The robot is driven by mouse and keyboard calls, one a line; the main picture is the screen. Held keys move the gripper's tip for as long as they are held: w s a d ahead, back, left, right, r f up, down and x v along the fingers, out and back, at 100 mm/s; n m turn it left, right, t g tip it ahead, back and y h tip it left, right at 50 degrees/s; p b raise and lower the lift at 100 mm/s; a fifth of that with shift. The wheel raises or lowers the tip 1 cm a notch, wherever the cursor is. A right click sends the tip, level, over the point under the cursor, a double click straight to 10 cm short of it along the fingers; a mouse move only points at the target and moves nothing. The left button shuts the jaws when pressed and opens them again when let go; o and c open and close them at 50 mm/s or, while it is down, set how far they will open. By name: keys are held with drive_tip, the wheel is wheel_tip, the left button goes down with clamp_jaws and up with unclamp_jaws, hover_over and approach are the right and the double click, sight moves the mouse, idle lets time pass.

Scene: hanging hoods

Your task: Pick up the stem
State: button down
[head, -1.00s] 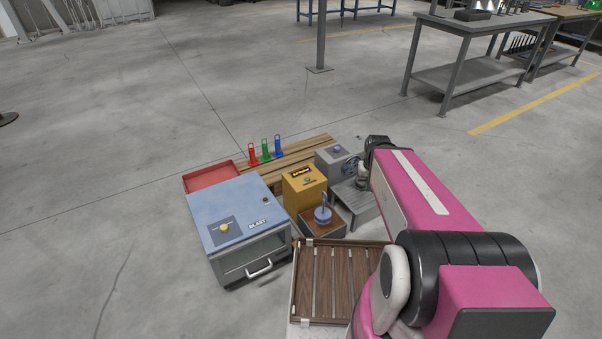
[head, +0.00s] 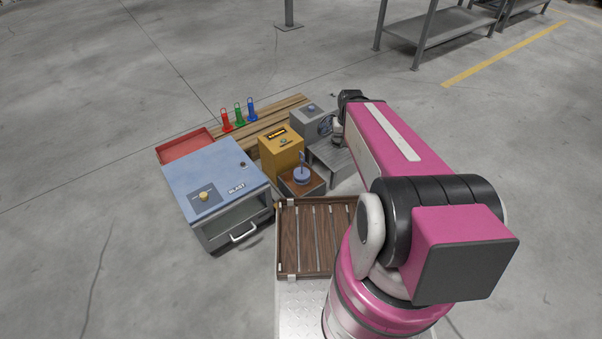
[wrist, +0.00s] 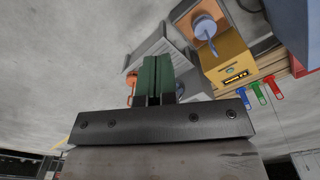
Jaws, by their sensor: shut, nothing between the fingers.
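The likely stem is a blue disc with an upright post (head: 301,176), seated on a brown-topped box (head: 291,189) in the head view; I cannot tell for sure that it is the stem. In the wrist view the blue piece (wrist: 206,29) shows at the upper right, on an orange-brown surface. My gripper (wrist: 151,60) has dark green fingers pressed together, with nothing between them. It is apart from the blue piece, which lies to the right of the fingertips. In the head view my fingers cannot be made out.
A yellow box (head: 279,154) stands behind the brown-topped box. A blue cabinet (head: 218,172) stands left, with a red tray (head: 184,147) behind. Red, green and blue pegs (head: 239,113) stand on planks. A grey stepped stand (head: 330,154) is right; a slatted wooden tray (head: 299,272) is in front.

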drive_tip(key=c, duration=1.1)
unclamp_jaws()
drive_tip(key=shift+w+f, duration=0.1)
drive_tip(key=shift+w, duration=0.05)
drive_tip(key=shift+c, duration=0.2)
drive_tip(key=o, duration=0.7)
drive_tip(key=shift+w+a+f+n, duration=0.2)
drive_tip(key=shift+w+f+n, duration=0.1)
drive_tip(key=shift+w+n, duration=0.2)
drive_tip(key=shift+w+a+f+n, duration=0.2)
drive_tip(key=shift+w+f+n, duration=0.1)
drive_tip(key=shift+w+n, duration=0.15)
drive_tip(key=shift+c, duration=0.2)
drive_tip(key=w+a+f+n+y, duration=0.2)
drive_tip(key=w+a+f+n, duration=0.3)
drive_tip(key=w+f+n, duration=0.5)
drive_tip(key=w+a+f+n+y, duration=0.1)
drive_tip(key=w+a+f+n, duration=0.55)
drive_tip(key=w+n, duration=0.4)
drive_tip(key=shift+n, duration=0.9)
drive_tip(key=shift+s+d+x, duration=0.1)
drive_tip(key=shift+s+x, duration=0.25)
drive_tip(key=shift+x, duration=1.4)
drive_tip(key=shift+s+d+x, duration=0.1)
drive_tip(key=shift+s+x, duration=0.2)
drive_tip(key=shift+x, duration=1.45)
drive_tip(key=shift+s+d+x, duration=0.1)
drive_tip(key=shift+s+x, duration=0.25)
drive_tip(key=shift+x, duration=1.4)
